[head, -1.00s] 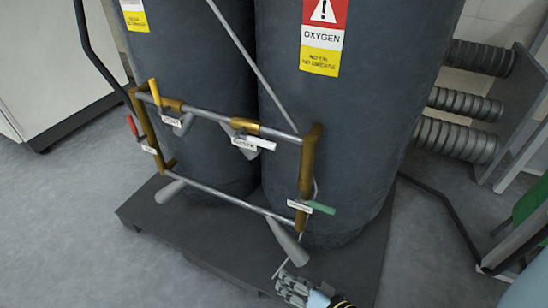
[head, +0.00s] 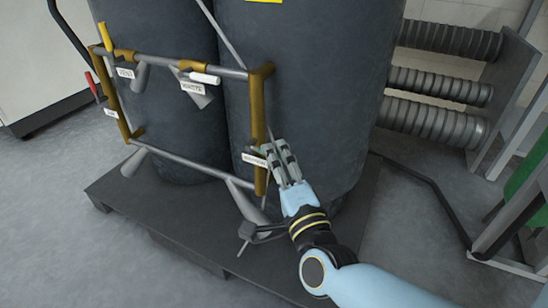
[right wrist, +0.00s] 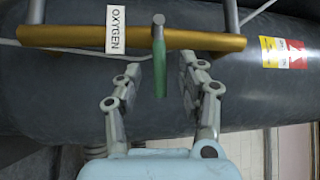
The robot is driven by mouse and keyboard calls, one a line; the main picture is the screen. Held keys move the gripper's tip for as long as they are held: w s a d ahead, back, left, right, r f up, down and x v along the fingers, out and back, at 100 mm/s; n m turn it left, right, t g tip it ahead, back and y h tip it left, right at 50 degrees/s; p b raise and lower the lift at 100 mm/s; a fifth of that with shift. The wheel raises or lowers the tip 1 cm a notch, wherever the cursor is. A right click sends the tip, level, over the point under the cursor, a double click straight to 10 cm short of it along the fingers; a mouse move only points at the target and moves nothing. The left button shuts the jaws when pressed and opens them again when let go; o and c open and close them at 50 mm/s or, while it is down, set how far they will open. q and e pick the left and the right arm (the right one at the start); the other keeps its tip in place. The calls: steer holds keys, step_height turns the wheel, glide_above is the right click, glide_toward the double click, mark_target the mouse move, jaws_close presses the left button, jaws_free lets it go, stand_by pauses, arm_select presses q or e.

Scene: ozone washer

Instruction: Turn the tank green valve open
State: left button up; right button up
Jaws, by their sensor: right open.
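The green valve handle (right wrist: 160,68) shows in the right wrist view, on the brass pipe (right wrist: 215,41) beside a white OXYGEN label (right wrist: 117,29). My right gripper (right wrist: 161,68) is open, with one finger on each side of the green handle and a gap to each. In the head view my right gripper (head: 275,157) is at the right brass upright (head: 258,95) of the pipe frame and hides the green handle. The dark tanks (head: 300,80) stand behind the frame. My left gripper is not in view.
A yellow handle (head: 105,36), a red handle (head: 94,86) and a white handle (head: 204,78) sit on the same pipe frame to the left. The tanks stand on a dark pallet (head: 190,245). Ribbed pipes (head: 435,85) lie at the right.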

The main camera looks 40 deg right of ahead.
steer(key=shift+x, duration=1.05)
steer(key=shift+c, duration=0.2)
jaws_close()
steer(key=shift+f, duration=0.1)
